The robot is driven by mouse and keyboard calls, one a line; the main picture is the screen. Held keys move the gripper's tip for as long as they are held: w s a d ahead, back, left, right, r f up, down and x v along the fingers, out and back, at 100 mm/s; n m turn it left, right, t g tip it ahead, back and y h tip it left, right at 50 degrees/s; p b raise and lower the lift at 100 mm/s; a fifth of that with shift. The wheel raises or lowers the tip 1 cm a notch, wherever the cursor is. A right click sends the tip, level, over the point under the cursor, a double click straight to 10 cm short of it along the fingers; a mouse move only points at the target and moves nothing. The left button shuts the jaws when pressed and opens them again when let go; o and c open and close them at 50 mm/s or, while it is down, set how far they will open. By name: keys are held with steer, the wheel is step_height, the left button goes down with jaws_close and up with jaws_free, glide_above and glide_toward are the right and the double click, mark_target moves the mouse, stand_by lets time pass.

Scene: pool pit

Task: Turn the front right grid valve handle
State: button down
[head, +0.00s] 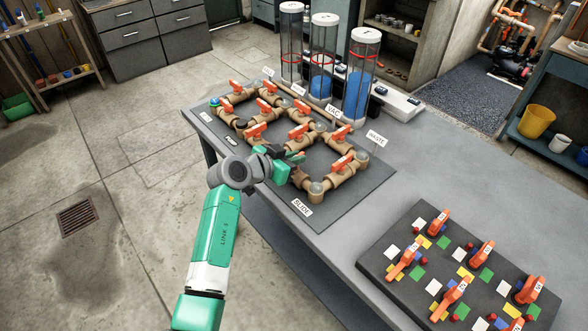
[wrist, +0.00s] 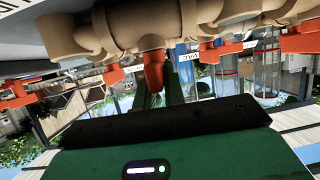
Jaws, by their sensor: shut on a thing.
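The valve grid of tan pipes with orange handles stands on a dark board (head: 355,190) on the grey table. My gripper (head: 290,155) is at the front right run of the grid, between the round joints there. In the wrist view my gripper (wrist: 163,92) is shut on an orange valve handle (wrist: 153,70) that hangs below a thick tan pipe (wrist: 120,30) in that picture. In the head view my wrist and gripper mostly cover this handle, so its angle is hard to tell.
Other orange handles (head: 341,162) sit close by on the grid. Three clear cylinders (head: 360,85) stand behind it, two with blue liquid. A dark board (head: 385,257) with orange handles and coloured squares lies at the right. The table between the boards is clear.

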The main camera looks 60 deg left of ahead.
steer(key=shift+f+m+h+b, duration=0.25)
steer(key=shift+m+h+b, duration=0.15)
steer(key=shift+h+b, duration=0.15)
steer(key=c, duration=1.6)
jaws_free()
steer(key=shift+o, duration=0.6)
steer(key=shift+r, duration=0.1)
steer(key=p+v, duration=0.2)
steer(key=v, duration=0.5)
steer(key=shift+s, duration=0.35)
steer(key=shift+d+r, duration=0.1)
